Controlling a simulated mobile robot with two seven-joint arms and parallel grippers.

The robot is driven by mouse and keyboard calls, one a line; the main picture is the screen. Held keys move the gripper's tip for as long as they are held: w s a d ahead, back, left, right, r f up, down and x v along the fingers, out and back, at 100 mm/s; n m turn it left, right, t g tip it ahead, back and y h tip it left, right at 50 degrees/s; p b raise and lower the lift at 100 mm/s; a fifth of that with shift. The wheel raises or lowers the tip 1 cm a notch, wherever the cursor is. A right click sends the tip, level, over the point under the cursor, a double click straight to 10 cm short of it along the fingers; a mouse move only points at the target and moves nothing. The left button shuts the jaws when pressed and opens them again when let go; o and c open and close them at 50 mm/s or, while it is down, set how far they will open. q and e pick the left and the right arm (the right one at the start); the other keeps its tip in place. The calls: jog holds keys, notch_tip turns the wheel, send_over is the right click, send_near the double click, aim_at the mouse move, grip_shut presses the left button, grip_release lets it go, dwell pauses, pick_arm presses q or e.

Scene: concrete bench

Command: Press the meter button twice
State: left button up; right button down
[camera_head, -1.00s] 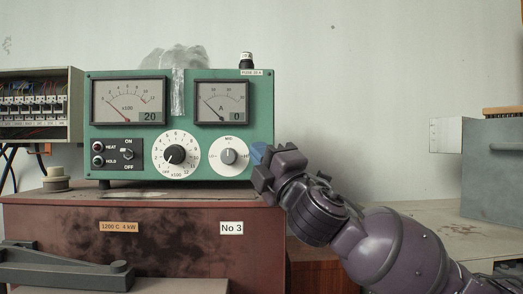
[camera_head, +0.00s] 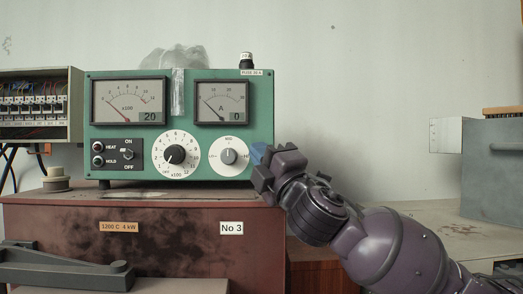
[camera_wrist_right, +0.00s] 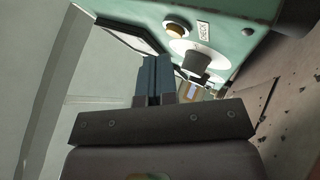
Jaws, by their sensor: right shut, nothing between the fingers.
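The green meter panel (camera_head: 210,130) stands upright on a rust-brown box. It carries a left meter reading 20 (camera_head: 129,101) and a right meter reading 0 (camera_head: 222,103). Two small round buttons, labelled HEAT and HOLD (camera_head: 98,161), sit at its lower left. My right gripper (camera_head: 258,153) is shut and empty at the panel's right edge, beside the small white dial (camera_head: 229,156). In the right wrist view the shut fingers (camera_wrist_right: 155,65) point toward the panel, near a dark-knobbed dial (camera_wrist_right: 195,62) and a small brownish round part (camera_wrist_right: 176,29). Contact cannot be told. My left gripper is out of view.
A larger dial (camera_head: 175,155) and an ON/OFF switch (camera_head: 128,154) are also on the panel. The brown box (camera_head: 180,230) fills the space below. An open wiring cabinet (camera_head: 75,105) is at left, and a grey metal box (camera_head: 492,165) at right. The wall area above my right arm is clear.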

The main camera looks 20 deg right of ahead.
jog(key=shift+w, duration=0.2)
jog(key=shift+w+d, duration=0.1)
